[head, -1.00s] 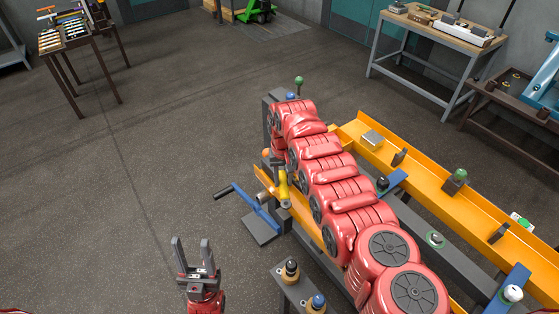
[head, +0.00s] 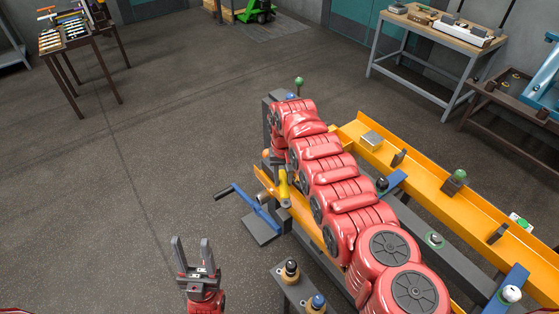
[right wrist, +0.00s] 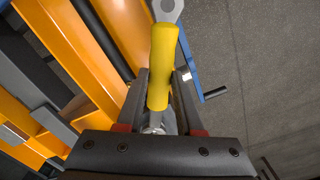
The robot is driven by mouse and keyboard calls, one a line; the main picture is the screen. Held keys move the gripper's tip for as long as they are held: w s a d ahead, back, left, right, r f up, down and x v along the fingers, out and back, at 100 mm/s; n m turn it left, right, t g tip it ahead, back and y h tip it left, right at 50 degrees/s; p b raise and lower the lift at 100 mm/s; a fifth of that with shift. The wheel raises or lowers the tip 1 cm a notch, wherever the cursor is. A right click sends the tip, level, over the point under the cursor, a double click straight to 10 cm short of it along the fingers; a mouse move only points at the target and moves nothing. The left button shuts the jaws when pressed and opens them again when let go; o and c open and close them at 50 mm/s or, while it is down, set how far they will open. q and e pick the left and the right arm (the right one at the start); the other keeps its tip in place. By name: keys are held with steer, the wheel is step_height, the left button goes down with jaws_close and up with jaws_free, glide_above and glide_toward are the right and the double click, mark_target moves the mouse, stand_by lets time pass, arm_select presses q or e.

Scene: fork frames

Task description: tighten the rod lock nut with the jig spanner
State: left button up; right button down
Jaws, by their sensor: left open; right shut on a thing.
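The jig spanner has a yellow handle and a grey ring end; it shows in the right wrist view (right wrist: 163,65), with its ring end at the top edge. In the head view a small part of its yellow handle (head: 283,183) shows beside my red right arm. My right gripper (right wrist: 161,82) is shut on the spanner's handle, one finger on each side. In the head view my right arm hides this gripper. My left gripper (head: 193,252) is open and empty, fingers pointing up the picture, over bare floor. I cannot make out the rod lock nut.
An orange beam frame (head: 425,190) lies to the right of my right arm. A blue crank (head: 252,207) with a black handle sticks out left of it.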

steer(key=shift+r+p, duration=0.6)
steer(key=shift+r, duration=0.3)
stand_by(1.0)
steer(key=shift+r+p, duration=1.25)
steer(key=shift+r, duration=0.5)
steer(key=shift+r+p, duration=0.35)
steer(key=shift+r, duration=1.25)
